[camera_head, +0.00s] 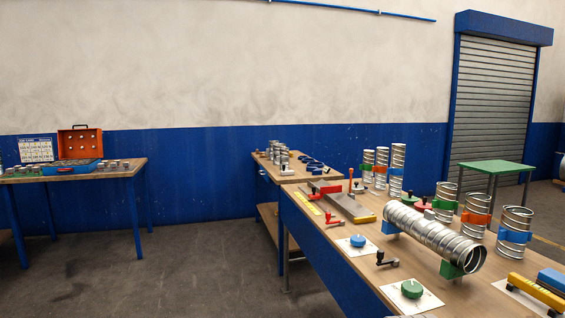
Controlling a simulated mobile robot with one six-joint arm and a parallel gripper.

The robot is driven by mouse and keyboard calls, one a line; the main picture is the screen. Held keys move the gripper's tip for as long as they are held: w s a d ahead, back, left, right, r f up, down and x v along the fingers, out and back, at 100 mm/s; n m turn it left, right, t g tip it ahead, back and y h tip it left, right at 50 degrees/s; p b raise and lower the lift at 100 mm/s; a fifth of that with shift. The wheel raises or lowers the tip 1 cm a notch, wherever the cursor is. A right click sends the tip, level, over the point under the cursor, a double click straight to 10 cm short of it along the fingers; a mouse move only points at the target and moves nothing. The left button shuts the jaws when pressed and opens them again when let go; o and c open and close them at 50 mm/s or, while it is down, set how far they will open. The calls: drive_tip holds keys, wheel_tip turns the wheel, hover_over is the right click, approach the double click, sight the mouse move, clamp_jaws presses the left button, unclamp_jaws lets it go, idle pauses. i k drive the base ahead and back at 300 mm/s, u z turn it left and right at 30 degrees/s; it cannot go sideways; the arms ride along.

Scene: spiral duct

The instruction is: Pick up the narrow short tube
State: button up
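Three narrow silvery spiral tubes stand upright in a row near the back of the right workbench. The shortest one stands apart from any gripper. My gripper is not in view.
A long spiral duct (430,234) lies across the workbench (325,232) on blue and green supports. Wider upright tubes (446,197) (476,214) (514,222) stand at right. A grey plate (350,206) and red tool (325,190) lie left of the narrow tubes. Floor at left (200,270) is clear.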

sight(284, 158)
drive_tip(key=z, duration=0.05)
drive_tip(key=k, duration=0.5)
drive_tip(key=u, duration=0.45)
drive_tip(key=i, duration=1.45)
drive_tip(key=u, duration=0.65)
drive_tip(key=i, duration=4.9)
drive_tip(key=z, duration=0.8)
drive_tip(key=i, duration=1.3)
drive_tip(key=z, duration=0.95)
